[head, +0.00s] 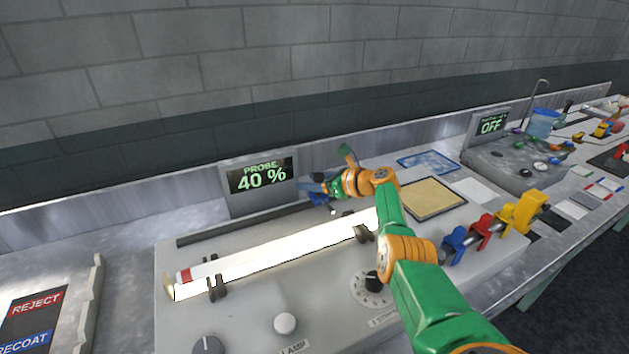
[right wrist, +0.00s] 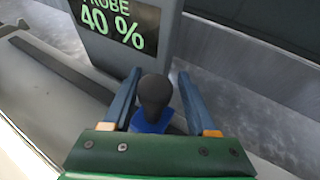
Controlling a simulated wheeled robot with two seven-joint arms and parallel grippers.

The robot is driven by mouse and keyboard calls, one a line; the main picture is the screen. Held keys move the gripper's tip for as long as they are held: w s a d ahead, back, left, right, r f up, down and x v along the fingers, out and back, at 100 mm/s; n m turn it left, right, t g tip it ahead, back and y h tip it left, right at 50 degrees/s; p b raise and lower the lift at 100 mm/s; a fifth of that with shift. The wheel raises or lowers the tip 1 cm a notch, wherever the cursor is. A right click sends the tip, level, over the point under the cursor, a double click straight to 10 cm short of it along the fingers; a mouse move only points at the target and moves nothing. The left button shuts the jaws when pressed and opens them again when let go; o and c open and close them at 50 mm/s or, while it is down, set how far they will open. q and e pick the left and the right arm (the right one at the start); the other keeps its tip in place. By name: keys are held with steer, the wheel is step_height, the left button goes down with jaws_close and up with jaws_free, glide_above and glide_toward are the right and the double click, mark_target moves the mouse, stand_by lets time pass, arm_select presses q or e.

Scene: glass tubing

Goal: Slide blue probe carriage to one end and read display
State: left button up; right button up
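The blue probe carriage (right wrist: 150,123) has a dark rounded knob (right wrist: 155,92) and sits on a dark rail slot behind the tube. My right gripper (right wrist: 159,85) is open, with one finger on each side of the knob and small gaps visible. In the head view the right gripper (head: 318,192) reaches over the rail, just right of the display, and mostly hides the carriage. The display (head: 262,177) reads "PROBE 40 %"; the same display (right wrist: 115,22) is partly cut off in the right wrist view. My left gripper is not in view.
A bright glass tube (head: 280,248) with a red band lies on dark supports in front of the rail. A tan pad (head: 433,198) and coloured clamps (head: 483,230) are to the right. A reject/recoat board (head: 32,318) is at left. The rail's left part is clear.

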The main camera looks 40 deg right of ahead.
steer(key=shift+s+d+r+p, duration=0.15)
steer(key=shift+s+r+p, duration=0.05)
steer(key=shift+s+p, duration=0.1)
steer(key=p+v, duration=0.1)
steer(key=v, duration=0.4)
steer(key=shift+s+r+p, duration=0.15)
steer(key=shift+s+p, duration=0.05)
steer(key=shift+p, duration=0.2)
steer(key=shift+s+r, duration=0.15)
steer(key=shift+s, duration=0.2)
